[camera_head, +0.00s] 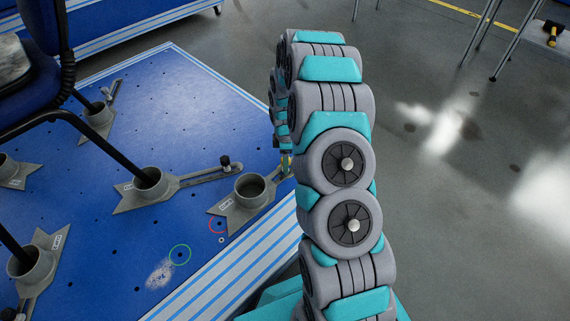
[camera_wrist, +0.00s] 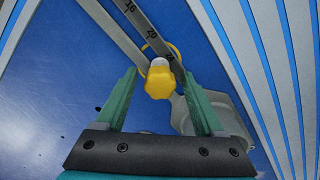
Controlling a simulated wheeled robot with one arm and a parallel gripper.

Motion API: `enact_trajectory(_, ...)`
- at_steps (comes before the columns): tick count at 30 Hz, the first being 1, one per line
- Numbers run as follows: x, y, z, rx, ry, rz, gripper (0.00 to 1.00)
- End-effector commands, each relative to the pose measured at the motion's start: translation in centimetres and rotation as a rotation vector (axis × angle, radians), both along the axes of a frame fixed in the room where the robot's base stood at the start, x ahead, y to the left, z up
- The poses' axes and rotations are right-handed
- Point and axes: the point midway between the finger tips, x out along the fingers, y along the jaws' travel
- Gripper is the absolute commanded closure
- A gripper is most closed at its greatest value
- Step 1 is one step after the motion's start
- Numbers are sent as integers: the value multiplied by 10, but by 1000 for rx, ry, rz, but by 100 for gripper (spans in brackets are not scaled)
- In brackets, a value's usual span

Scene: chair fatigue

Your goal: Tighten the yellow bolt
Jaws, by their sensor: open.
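The yellow bolt (camera_wrist: 159,84) has a lobed knob and sits on a grey slotted bar (camera_wrist: 150,38) with ruler marks, in the wrist view. My gripper (camera_wrist: 159,74) is open, with one green finger on each side of the bolt and a gap showing on both sides. A yellow ring outline shows around the bolt's far side. In the head view my gripper (camera_head: 286,163) is mostly hidden behind my arm, beside the empty grey cup fixture (camera_head: 232,211). The bolt cannot be made out clearly there.
Several grey cup clamps, such as one (camera_head: 128,194), hold the black chair legs (camera_head: 112,156) on the blue platform (camera_head: 175,75). Red (camera_head: 218,215) and green (camera_head: 180,245) circles mark the platform.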

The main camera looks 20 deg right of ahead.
Motion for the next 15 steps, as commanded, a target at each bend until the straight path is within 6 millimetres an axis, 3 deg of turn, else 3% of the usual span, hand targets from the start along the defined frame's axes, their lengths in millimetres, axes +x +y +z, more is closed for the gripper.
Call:
enact_trajectory(8, 0, 0, 0, 0, 0, 20, 30)
enact_trajectory(15, 0, 1, 1, 1, 1, 271, 30)
